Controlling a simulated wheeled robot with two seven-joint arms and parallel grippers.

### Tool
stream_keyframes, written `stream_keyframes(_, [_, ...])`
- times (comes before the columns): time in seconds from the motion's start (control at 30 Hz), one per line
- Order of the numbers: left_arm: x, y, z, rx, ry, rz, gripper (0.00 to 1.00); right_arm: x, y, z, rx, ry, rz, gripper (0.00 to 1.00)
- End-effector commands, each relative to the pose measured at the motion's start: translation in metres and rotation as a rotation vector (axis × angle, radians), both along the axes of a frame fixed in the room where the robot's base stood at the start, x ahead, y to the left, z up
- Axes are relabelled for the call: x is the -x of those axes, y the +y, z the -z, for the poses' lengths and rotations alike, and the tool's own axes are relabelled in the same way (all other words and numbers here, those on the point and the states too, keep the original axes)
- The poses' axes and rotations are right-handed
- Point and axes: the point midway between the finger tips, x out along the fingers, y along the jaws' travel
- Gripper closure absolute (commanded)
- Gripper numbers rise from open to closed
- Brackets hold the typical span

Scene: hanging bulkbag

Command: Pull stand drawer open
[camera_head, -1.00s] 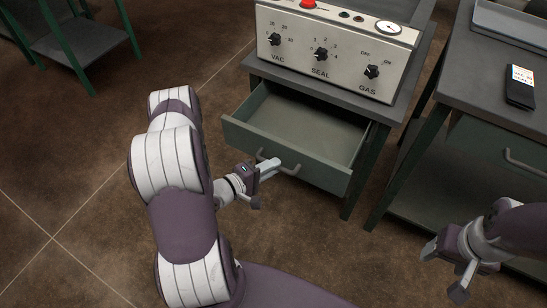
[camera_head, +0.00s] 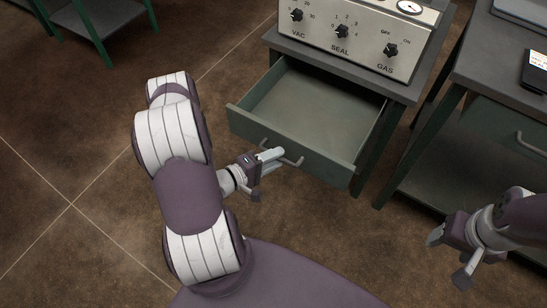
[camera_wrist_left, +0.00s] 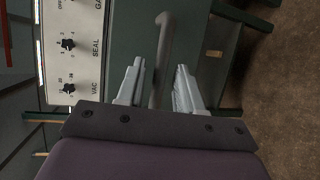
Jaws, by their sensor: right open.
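The stand drawer (camera_head: 300,152) is grey-green and pulled well out of the stand under the control panel; its inside looks empty. Its bar handle (camera_head: 293,162) is on the drawer front, and shows in the left wrist view (camera_wrist_left: 165,40). My left gripper (camera_head: 275,155) is at the handle. In the left wrist view its two fingers (camera_wrist_left: 158,75) stand on either side of the bar, with gaps showing, so it looks open around the handle. My right gripper (camera_head: 447,257) is open and empty at the lower right, away from the drawer.
The control panel (camera_head: 350,38) with VAC, SEAL and GAS knobs sits on the stand. A second table (camera_head: 500,75) with a closed drawer (camera_head: 505,135) and a dark device (camera_head: 536,70) is at right. A green-legged table (camera_head: 105,20) is at upper left. Brown tiled floor is clear at left.

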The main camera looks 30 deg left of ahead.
Motion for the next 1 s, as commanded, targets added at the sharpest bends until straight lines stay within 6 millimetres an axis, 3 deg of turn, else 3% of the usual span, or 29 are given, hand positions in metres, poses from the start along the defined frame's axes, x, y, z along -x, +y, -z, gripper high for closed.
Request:
stream_keyframes(0.37, [0.005,0.003,-0.002,0.001,0.0,-0.002,0.61,0.0,0.0,-0.001,0.0,0.0,0.0,0.36])
stream_keyframes(0.47, [0.02,0.011,-0.006,0.002,0.0,-0.007,0.61,0.0,0.0,-0.004,0.0,0.0,0.0,0.36])
stream_keyframes(0.8, [0.094,0.044,-0.02,-0.001,-0.001,-0.007,0.61,0.0,0.0,-0.014,0.0,0.0,0.0,0.36])
stream_keyframes(1.0, [0.113,0.052,-0.023,0.001,0.0,-0.002,0.61,0.0,0.0,-0.015,0.0,0.0,0.0,0.36])
